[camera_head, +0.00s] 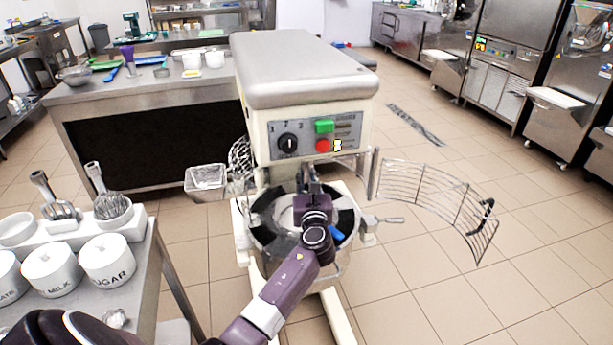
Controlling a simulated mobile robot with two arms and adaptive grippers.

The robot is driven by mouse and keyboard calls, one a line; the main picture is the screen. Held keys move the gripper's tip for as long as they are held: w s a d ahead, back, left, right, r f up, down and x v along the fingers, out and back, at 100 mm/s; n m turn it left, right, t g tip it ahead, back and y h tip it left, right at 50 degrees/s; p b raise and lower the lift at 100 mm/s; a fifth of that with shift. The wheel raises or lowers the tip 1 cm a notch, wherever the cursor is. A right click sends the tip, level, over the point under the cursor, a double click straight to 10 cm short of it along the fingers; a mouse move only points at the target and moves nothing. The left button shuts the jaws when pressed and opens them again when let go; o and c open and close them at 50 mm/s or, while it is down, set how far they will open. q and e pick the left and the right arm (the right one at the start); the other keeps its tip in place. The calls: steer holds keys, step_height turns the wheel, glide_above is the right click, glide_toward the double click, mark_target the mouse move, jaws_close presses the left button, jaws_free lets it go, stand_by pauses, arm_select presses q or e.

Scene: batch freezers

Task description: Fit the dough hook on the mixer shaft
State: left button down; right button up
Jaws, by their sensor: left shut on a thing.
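The cream floor mixer (305,70) stands in the middle with its grey-topped head over a steel bowl (335,268). The wire bowl guard (440,197) is swung out to the right. My left arm reaches up to the mixer, and my left gripper (309,188) is under the head, above the bowl. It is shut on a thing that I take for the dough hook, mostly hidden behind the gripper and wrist. The mixer shaft is also hidden there, so I cannot tell whether hook and shaft touch. My right gripper is not in view.
A steel counter (150,93) stands behind the mixer. Freezers (568,90) line the right wall. The tiled floor at right is mostly open.

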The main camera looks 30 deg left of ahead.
arm_select(q)
steer(key=shift+s+a+r+p, duration=0.1)
steer(key=shift+a+p, duration=0.1)
steer(key=shift+p, duration=0.1)
stand_by(0.4)
steer(key=shift+r+p, duration=0.7)
steer(key=shift+p, duration=0.15)
stand_by(0.5)
steer(key=shift+r+p, duration=0.45)
steer(key=shift+p, duration=0.35)
stand_by(1.6)
